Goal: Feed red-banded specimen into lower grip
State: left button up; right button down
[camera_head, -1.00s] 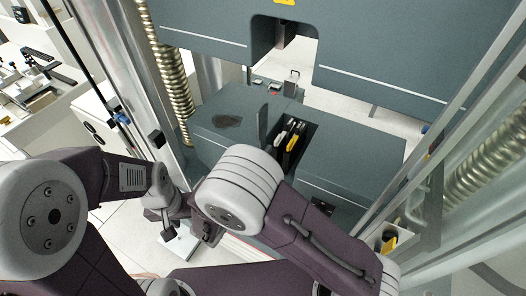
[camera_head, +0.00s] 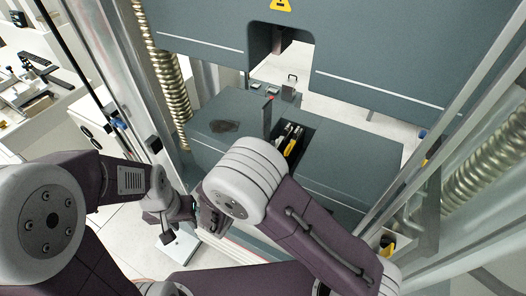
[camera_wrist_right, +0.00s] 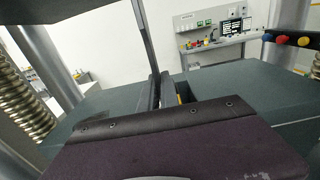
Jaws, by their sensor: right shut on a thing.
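The lower grip is the dark slot (camera_head: 301,147) in the top of the grey machine base, with yellow and silver parts in it. A thin dark upright strip (camera_head: 267,117), apparently the specimen, stands at the slot's left, with a red mark near its top. In the right wrist view the strip (camera_wrist_right: 147,42) rises past the top edge. My right gripper (camera_wrist_right: 160,92) is shut on it, with a yellow part just right of the fingers. In the head view my right wrist hides these fingers. My left gripper (camera_head: 208,216) is low in front of the base; its opening is unclear.
The grey upper crosshead (camera_head: 385,60), with a central notch, hangs above the base. Coiled metallic columns (camera_head: 160,75) and frame posts flank the workspace. A small device (camera_head: 290,92) sits behind the slot. The base top (camera_head: 350,155) right of the slot is clear.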

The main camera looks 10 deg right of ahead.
jog(key=b+x, duration=0.4)
jog(key=x, duration=1.7)
jog(key=shift+f, duration=0.3)
dwell(0.4)
jog(key=shift+d, duration=0.1)
jog(key=shift+f+b, duration=0.25)
jog(key=shift+b, duration=0.1)
dwell(1.6)
